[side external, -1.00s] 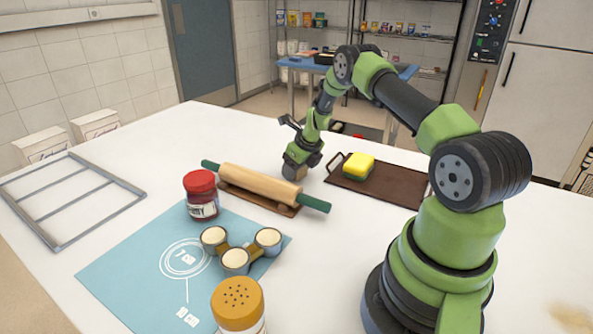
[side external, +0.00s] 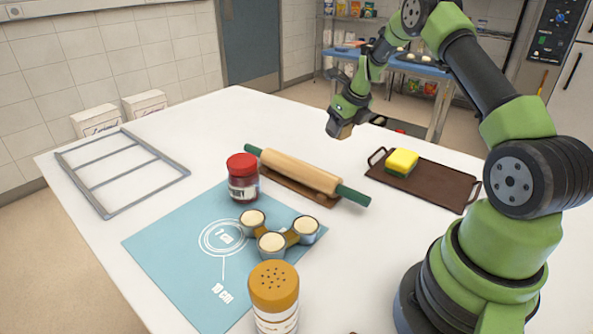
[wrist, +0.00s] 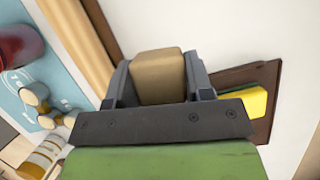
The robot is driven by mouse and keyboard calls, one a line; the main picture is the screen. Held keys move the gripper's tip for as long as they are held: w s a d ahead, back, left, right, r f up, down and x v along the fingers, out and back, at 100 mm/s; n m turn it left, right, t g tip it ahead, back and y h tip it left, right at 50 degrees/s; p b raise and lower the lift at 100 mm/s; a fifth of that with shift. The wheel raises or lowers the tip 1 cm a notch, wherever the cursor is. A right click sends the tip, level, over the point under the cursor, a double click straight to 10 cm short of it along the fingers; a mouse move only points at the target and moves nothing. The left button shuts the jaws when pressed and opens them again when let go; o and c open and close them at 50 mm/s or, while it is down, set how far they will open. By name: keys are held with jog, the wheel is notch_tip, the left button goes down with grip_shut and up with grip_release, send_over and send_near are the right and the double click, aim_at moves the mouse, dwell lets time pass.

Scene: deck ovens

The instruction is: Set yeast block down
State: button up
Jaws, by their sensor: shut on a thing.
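The yeast block (wrist: 159,80) is a tan, rounded block held between the two fingers of my gripper (wrist: 160,88) in the wrist view. In the side view my gripper (side external: 345,122) is shut on the block (side external: 341,130) and points down. It holds the block above the white table, behind the rolling pin and left of the dark tray. The block appears clear of the table; its exact height is hard to tell.
A rolling pin (side external: 300,172) lies on a brown board. A dark tray (side external: 440,184) carries a yellow-green sponge (side external: 401,163). A red-lidded jar (side external: 243,180), measuring cups (side external: 272,243) and a shaker (side external: 274,295) stand near the blue mat (side external: 165,243). A metal rack (side external: 120,170) lies left.

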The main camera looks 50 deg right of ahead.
jog(key=shift+r, duration=0.75)
jog(key=r, duration=0.4)
jog(key=shift+w+a+r, duration=0.2)
jog(key=shift+a+r, duration=0.15)
jog(key=w+a+n+y, duration=0.1)
jog(key=w+a+n, duration=0.2)
jog(key=a, duration=0.4)
jog(key=w+a+n+y, duration=0.1)
jog(key=w+a+n, duration=0.25)
jog(key=a, duration=0.35)
jog(key=n+g+y, duration=0.3)
jog(key=n+g, duration=0.1)
jog(key=n, duration=1)
send_over(189, 273)
jog(key=d, duration=0.1)
jog(key=shift+m, duration=0.25)
notch_tip(189, 273, down, 10)
jog(key=shift+d+f, duration=0.15)
jog(key=shift+f, duration=2.45)
